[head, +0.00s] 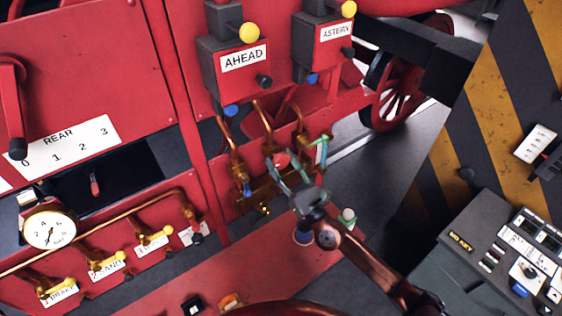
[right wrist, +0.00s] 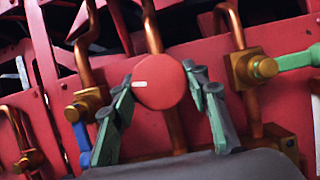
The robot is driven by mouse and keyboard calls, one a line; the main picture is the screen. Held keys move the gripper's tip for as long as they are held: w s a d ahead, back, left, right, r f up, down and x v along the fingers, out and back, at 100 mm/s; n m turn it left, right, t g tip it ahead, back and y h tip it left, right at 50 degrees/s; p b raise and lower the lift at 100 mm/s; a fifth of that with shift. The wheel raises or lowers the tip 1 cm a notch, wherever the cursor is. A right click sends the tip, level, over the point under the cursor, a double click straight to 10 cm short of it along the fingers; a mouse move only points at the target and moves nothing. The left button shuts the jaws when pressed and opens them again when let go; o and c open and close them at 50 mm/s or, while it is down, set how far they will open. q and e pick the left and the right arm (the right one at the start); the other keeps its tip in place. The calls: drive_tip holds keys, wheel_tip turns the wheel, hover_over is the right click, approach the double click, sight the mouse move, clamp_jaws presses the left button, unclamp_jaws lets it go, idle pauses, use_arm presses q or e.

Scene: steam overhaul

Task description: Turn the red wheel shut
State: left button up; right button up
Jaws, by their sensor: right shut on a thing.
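The red wheel (head: 282,159) is a small round disc on the copper pipework below the AHEAD box. In the right wrist view the wheel (right wrist: 160,82) faces me, with a white mark on its left half pointing left. My right gripper (head: 288,166) comes from the lower right in the head view. In the right wrist view its two green-grey fingers (right wrist: 162,90) stand on the left and right of the wheel's rim, shut on it. The wheel's stem is hidden behind its face. My left gripper is not in view.
A brass valve with a green lever (right wrist: 295,60) is close on the right of the wheel, and one with a blue lever (right wrist: 82,143) on the left. The AHEAD box (head: 236,70) hangs above. A grey control desk (head: 480,245) stands at lower right. Grey floor shows behind my right arm.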

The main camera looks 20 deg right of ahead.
drive_tip(key=shift+c, duration=1.4)
drive_tip(key=shift+m, duration=0.5)
drive_tip(key=m+h, duration=0.1)
drive_tip(key=m, duration=0.1)
drive_tip(key=m+h+p, duration=0.1)
drive_tip(key=m, duration=0.1)
drive_tip(key=shift+r+t+h+p, duration=0.1)
drive_tip(key=shift+t+h+p, duration=0.2)
drive_tip(key=m+h+p, duration=0.2)
drive_tip(key=m, duration=0.3)
drive_tip(key=shift+a+r, duration=0.1)
drive_tip(key=m+h+p, duration=0.1)
drive_tip(key=m+p, duration=0.1)
drive_tip(key=m, duration=0.1)
drive_tip(key=m+g+h+p, duration=0.1)
drive_tip(key=m+h+p, duration=0.1)
drive_tip(key=m, duration=0.1)
drive_tip(key=shift+r+m+p, duration=0.15)
drive_tip(key=shift+m+p, duration=0.15)
drive_tip(key=shift+p, duration=0.1)
drive_tip(key=shift+m+g+h+p, duration=0.3)
drive_tip(key=shift+m+g+p, duration=0.5)
drive_tip(key=shift+m+p, duration=0.9)
drive_tip(key=shift+f, duration=0.2)
